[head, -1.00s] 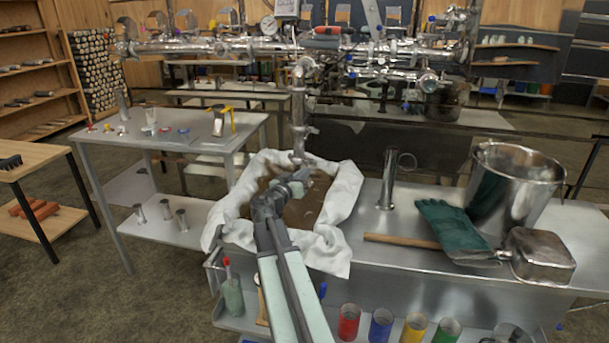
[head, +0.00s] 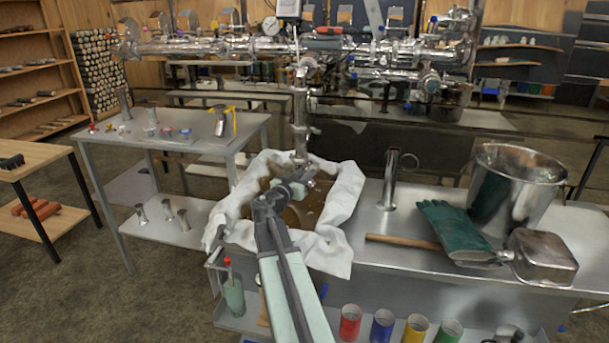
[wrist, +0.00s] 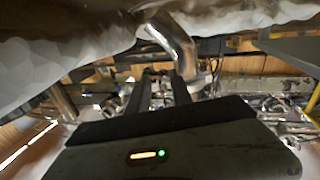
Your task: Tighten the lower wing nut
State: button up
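A shiny steel pipe (head: 299,125) with clamp joints hangs down over a cloth-lined basin (head: 345,195). A lower clamp (head: 300,158) sits near its bottom end. The lower wing nut is too small to make out for certain. My gripper (head: 303,181) is just below and beside the pipe's lower end, over the basin. In the wrist view, my gripper's two dark fingers (wrist: 162,88) stand apart with a gap between them, and nothing is clearly held. The curved end of the pipe (wrist: 172,38) shows just beyond the fingertips. Whether they touch it I cannot tell.
White cloth hangs close above my gripper in the wrist view (wrist: 50,65). A steel bucket (head: 515,190), green gloves (head: 455,232) and a wooden-handled pan (head: 541,257) are on the bench at right. A side table (head: 175,125) with small parts stands at left.

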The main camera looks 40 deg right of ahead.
jog(key=v, duration=0.7)
jog(key=shift+a, duration=0.4)
